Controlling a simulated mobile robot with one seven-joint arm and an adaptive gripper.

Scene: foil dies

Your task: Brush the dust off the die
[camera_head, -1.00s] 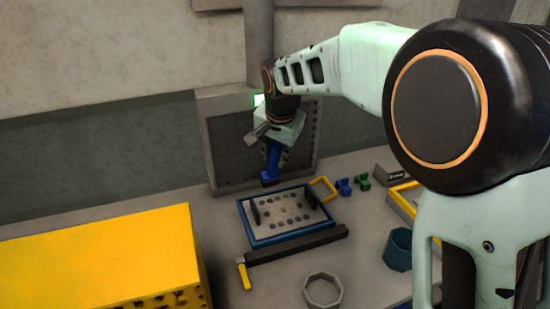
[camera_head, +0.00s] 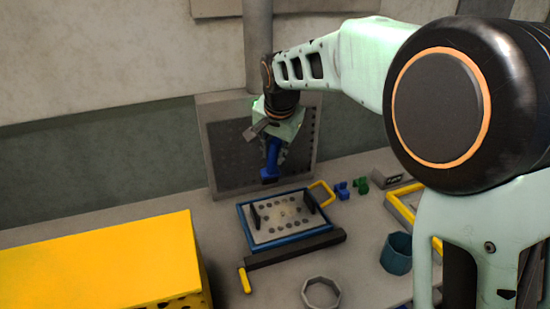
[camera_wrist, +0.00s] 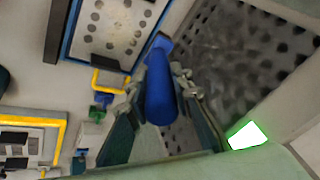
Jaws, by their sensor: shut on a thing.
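The die (camera_head: 283,216) is a grey plate with rows of dark holes, lying in a blue-rimmed tray on the bench. A tan dusty patch shows near its middle. In the wrist view the die (camera_wrist: 108,28) is at the top left. My gripper (camera_head: 272,150) is shut on a blue brush (camera_head: 269,172), which points downward above the far side of the tray, apart from the die. In the wrist view the blue brush (camera_wrist: 160,90) lies between the two fingers. Its bristles are hard to make out.
A dark bar with a yellow handle (camera_head: 245,281) lies before the tray. A grey ring (camera_head: 321,293), teal cup (camera_head: 396,254), blue clip (camera_head: 341,190) and green clip (camera_head: 361,186) are nearby. A yellow box (camera_head: 100,262) stands left; a perforated panel (camera_head: 222,150) stands behind.

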